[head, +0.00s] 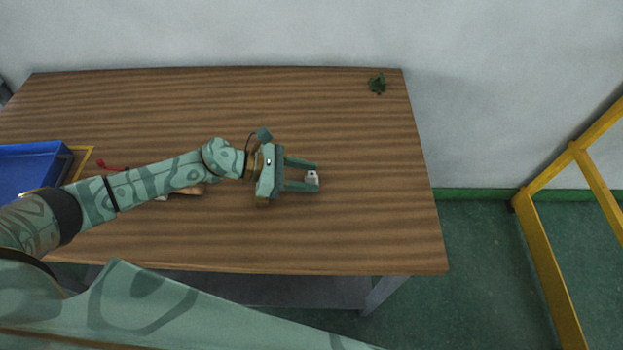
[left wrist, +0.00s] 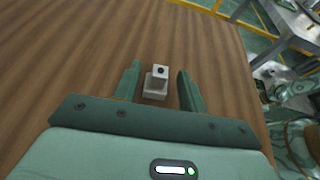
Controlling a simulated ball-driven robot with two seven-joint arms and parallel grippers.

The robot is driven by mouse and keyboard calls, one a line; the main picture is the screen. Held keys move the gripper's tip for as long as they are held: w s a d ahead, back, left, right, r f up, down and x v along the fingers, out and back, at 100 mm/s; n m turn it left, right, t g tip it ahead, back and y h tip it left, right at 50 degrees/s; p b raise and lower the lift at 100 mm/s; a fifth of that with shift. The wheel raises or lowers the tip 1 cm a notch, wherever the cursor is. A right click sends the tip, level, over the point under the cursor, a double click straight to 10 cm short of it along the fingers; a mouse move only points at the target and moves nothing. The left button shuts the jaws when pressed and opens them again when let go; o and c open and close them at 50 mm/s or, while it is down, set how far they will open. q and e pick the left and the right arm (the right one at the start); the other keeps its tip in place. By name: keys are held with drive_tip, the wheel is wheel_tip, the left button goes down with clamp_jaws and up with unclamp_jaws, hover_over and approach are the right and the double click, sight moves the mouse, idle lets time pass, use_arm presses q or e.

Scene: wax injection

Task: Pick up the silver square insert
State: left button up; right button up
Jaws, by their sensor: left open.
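The silver square insert (head: 312,177) is a small light-grey block with a hole in it. It sits on the wooden table (head: 330,110), right of the table's middle. In the left wrist view the insert (left wrist: 155,85) lies between the fingers, near their tips, with a gap on both sides. My left gripper (head: 316,178) is open around it, its fingers pointing right in the head view. The left gripper also shows in the left wrist view (left wrist: 159,75). My right gripper is not in view.
A blue tray (head: 66,160) stands at the table's left edge. A red item (head: 104,165) and another object lie partly hidden behind my left arm. A yellow frame (head: 548,258) stands right of the table.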

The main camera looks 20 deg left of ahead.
sight(319, 179)
use_arm(q)
drive_tip(key=x, duration=0.3)
drive_tip(key=shift+w+d+f, duration=0.15)
drive_tip(key=shift+w+d, duration=0.05)
drive_tip(key=c, duration=0.9)
